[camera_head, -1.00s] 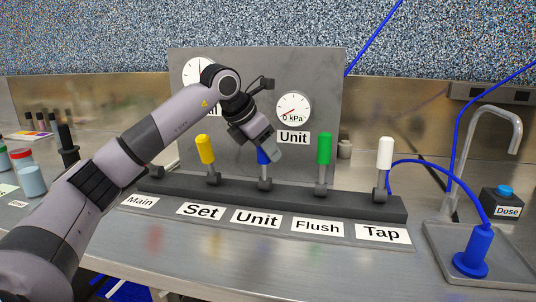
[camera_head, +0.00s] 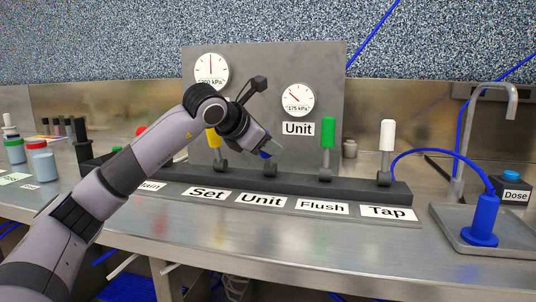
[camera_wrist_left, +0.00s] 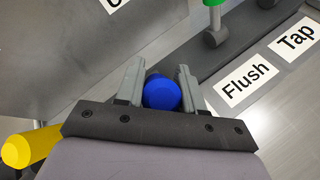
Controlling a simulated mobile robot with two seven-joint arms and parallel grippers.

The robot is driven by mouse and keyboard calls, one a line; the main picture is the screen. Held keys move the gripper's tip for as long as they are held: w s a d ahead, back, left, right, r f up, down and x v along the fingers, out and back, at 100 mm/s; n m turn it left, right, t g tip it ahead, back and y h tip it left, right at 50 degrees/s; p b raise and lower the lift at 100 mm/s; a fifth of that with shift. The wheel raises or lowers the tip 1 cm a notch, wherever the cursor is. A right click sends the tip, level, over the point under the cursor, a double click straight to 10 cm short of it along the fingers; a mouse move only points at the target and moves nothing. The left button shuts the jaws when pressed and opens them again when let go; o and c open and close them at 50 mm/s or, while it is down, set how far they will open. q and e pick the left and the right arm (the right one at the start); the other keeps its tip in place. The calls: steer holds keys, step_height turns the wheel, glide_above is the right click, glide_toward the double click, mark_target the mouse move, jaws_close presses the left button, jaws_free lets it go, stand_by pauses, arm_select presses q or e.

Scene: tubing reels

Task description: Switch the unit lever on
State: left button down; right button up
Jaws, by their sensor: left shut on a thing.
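The blue unit lever (camera_wrist_left: 162,93) shows in the left wrist view as a blue knob between the two grey fingers of my left gripper (camera_wrist_left: 159,86). The lever's pivot (camera_head: 270,170) is on the dark rail behind the "Unit" label (camera_head: 261,200). My left gripper is shut on the handle. The unit gauge (camera_head: 298,99) reads about 175 kPa. My right gripper is out of view.
The yellow set lever (camera_head: 213,138) is close on the left, partly behind my arm. The green flush lever (camera_head: 328,132) and white tap lever (camera_head: 387,135) stand upright on the right. A gauge panel (camera_head: 260,65) rises behind.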

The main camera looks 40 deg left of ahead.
arm_select(q)
steer(key=shift+s+d+f+b, duration=0.15)
steer(key=shift+f+b, duration=0.1)
steer(key=shift+b, duration=0.2)
steer(key=shift+t, duration=0.4)
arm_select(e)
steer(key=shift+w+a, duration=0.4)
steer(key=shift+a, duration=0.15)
arm_select(q)
steer(key=c, duration=0.8)
jaws_free()
steer(key=shift+s, duration=0.1)
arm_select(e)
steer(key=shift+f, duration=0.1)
arm_select(q)
steer(key=shift+s+r, duration=0.1)
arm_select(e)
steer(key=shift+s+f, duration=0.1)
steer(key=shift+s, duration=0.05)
arm_select(q)
steer(key=shift+s+r, duration=0.2)
steer(key=shift+s, duration=0.1)
steer(key=shift+v, duration=3.1)
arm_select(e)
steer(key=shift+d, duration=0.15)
arm_select(q)
steer(key=shift+d, duration=0.2)
